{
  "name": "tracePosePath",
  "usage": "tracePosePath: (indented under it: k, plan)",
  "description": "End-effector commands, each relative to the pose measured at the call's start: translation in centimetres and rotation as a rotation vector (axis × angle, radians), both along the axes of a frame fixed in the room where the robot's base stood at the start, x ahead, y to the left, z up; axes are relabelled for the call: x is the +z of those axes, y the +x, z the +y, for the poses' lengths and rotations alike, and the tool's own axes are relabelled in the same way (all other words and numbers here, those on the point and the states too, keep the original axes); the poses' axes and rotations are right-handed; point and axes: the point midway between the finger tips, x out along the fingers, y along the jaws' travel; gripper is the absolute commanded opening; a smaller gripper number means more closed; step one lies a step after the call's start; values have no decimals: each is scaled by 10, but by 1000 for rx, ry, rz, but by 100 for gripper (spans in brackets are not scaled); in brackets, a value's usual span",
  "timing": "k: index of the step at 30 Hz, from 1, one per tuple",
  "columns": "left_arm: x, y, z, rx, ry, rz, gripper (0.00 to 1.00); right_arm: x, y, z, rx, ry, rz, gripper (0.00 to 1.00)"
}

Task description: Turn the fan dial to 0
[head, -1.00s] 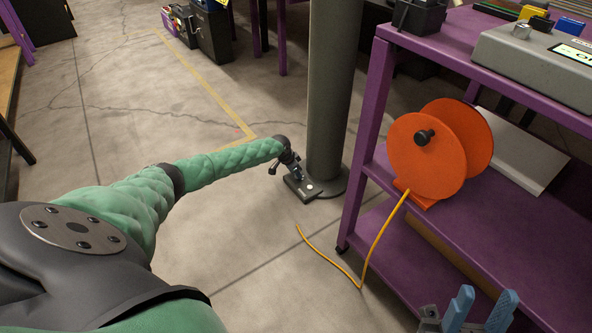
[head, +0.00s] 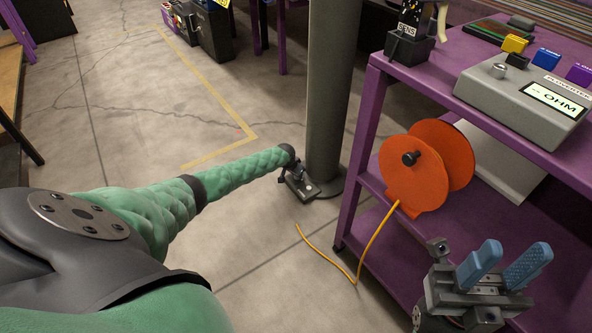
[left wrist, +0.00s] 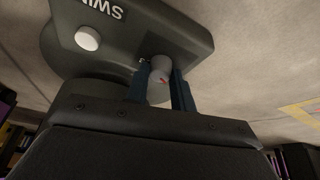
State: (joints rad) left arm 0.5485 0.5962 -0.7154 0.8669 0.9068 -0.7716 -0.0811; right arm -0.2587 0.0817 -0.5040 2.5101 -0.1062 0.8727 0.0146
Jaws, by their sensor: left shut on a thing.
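The grey round dial (left wrist: 160,68) with a small red mark sits on a dark plate (left wrist: 190,28) in the left wrist view. My left gripper (left wrist: 162,88) has its blue fingers on both sides of the dial, shut on it. In the head view the plate (head: 312,189) lies at the foot of the post, and my left gripper (head: 292,178) reaches it, small and partly hidden by the arm. The numbers around the dial cannot be read. My right gripper (head: 512,264) is open and empty, before the purple shelf.
A white round button (left wrist: 88,38) and a cut-off label stand on the plate. The grey post (head: 330,90) rises behind. A purple shelf (head: 362,150) at right holds an orange reel (head: 412,175) with a yellow cable. A grey meter box (head: 520,100) stands on top.

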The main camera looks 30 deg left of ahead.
Motion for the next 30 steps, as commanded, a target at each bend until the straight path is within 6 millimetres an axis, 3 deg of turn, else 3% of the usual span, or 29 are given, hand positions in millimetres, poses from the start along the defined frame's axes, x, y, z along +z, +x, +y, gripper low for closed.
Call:
tracePosePath:
  k: [1, 9, 26, 27, 30]
  plan:
    - [3, 0, -3, 18, -3, 1, 2, 9, 0, -1, 2, 7, -2, 36]
    - [1, 0, -3, 102, -2, 1, 2, 24, -2, -5, 12, 37, -11, 36]
    - [0, 0, -2, 132, -2, -1, 2, 27, -2, -7, 15, 46, -13, 36]
    - [0, 0, -2, 132, -2, -1, 26, 27, -2, -7, 15, 46, -13, 36]
    - [0, 0, -2, 131, -1, -1, 45, 27, -2, -7, 15, 46, -13, 36]
